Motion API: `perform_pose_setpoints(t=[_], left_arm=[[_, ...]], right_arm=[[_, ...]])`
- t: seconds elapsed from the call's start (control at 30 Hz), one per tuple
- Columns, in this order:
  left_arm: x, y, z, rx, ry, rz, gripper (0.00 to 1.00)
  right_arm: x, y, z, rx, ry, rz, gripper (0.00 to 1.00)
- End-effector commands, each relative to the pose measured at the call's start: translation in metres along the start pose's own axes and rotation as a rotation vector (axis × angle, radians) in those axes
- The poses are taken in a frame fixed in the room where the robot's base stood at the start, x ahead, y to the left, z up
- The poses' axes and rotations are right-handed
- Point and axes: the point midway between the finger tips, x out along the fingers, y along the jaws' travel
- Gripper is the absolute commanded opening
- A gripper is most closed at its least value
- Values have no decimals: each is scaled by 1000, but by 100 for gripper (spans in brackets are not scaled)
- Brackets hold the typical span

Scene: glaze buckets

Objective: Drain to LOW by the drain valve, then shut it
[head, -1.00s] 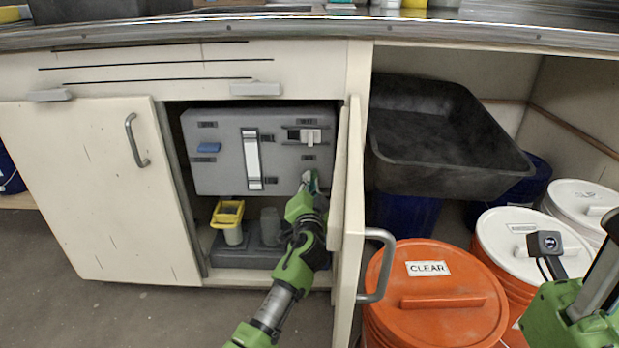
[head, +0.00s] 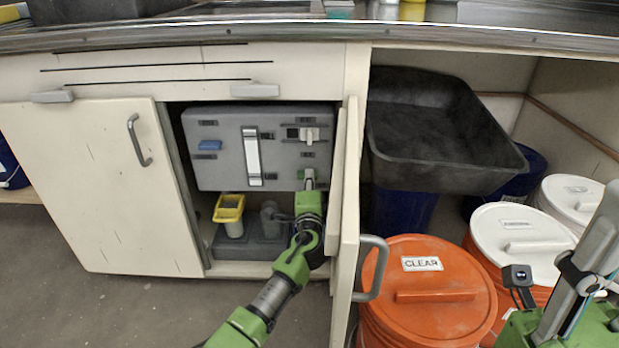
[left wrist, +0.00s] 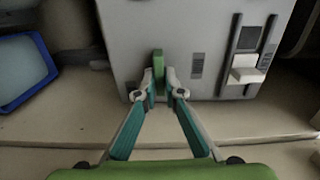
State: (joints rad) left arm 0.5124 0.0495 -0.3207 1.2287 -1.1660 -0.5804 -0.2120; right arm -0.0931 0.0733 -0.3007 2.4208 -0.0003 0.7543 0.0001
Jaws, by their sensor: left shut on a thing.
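The grey panel (head: 222,165) stands inside the open cabinet. It carries a pale vertical gauge strip (head: 252,155), a blue switch (head: 209,145) and a white slider (head: 303,134); the slider also shows in the left wrist view (left wrist: 247,70). A small green valve handle (left wrist: 158,68) sticks out at the panel's lower edge. My left gripper (head: 309,185) is at this handle, and in the left wrist view its fingertips (left wrist: 158,93) are closed on it. The gauge level and labels are too small to read. My right arm (head: 560,300) shows at the lower right, its fingertips not clear.
A yellow-rimmed container (head: 230,215) and a grey cup (head: 270,218) stand below the panel. The open cabinet door (head: 348,215) is close to the right of my left arm. An orange CLEAR bucket (head: 430,290), white-lidded buckets (head: 520,240) and a black tub (head: 430,130) stand right.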

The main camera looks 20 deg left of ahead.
Motion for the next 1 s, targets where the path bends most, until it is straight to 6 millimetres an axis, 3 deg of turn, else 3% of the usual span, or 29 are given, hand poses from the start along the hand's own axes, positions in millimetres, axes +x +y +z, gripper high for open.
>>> perform_pose_setpoints(t=[0.63,0.7,1.0], left_arm=[[-1,2,-1,52,2,2,0],[-1,2,-1,52,2,2,24],[0,1,0,49,1,1,26]], right_arm=[[-3,0,0,1,-11,3,40],[-2,0,0,1,-10,3,40],[-1,0,-1,0,-7,0,40]])
